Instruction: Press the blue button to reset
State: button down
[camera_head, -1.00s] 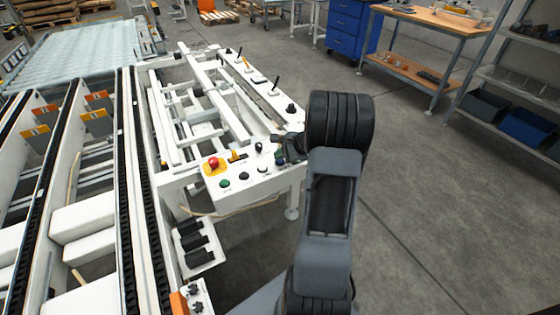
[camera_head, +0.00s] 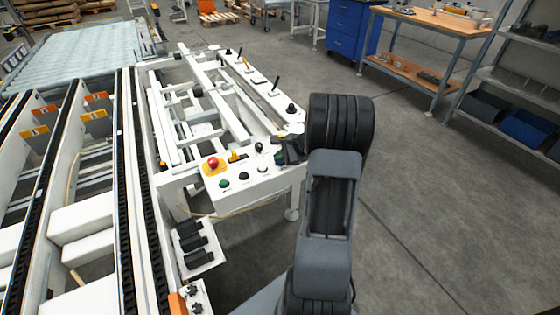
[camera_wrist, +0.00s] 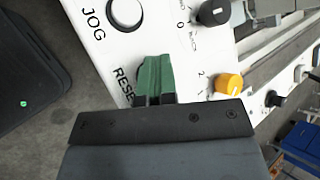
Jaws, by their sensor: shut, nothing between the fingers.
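The white control panel (camera_head: 240,193) carries a row of buttons and knobs. My gripper (camera_wrist: 153,78) is shut and empty, with its green fingertips together over the panel, beside the printed letters "RESE" in the wrist view. The rest of that label is hidden behind my gripper. The blue button cannot be made out in the wrist view; the fingers cover the spot by the label. In the head view my gripper (camera_head: 281,156) is at the right end of the panel, small and dark. I cannot tell whether the fingertips touch anything.
A white button (camera_wrist: 125,12) marked JOG, a black knob (camera_wrist: 213,12) and a yellow knob (camera_wrist: 229,84) are close to my fingers. A red emergency stop (camera_head: 212,163) and a green button (camera_head: 224,184) are farther left. Open floor lies right of the panel.

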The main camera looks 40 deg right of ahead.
jog(key=shift+r, duration=0.15)
jog(key=shift+r+p, duration=0.6)
jog(key=shift+r, duration=0.05)
jog(key=shift+r, duration=0.15)
jog(key=shift+r+p, duration=1.85)
jog(key=shift+r, duration=0.5)
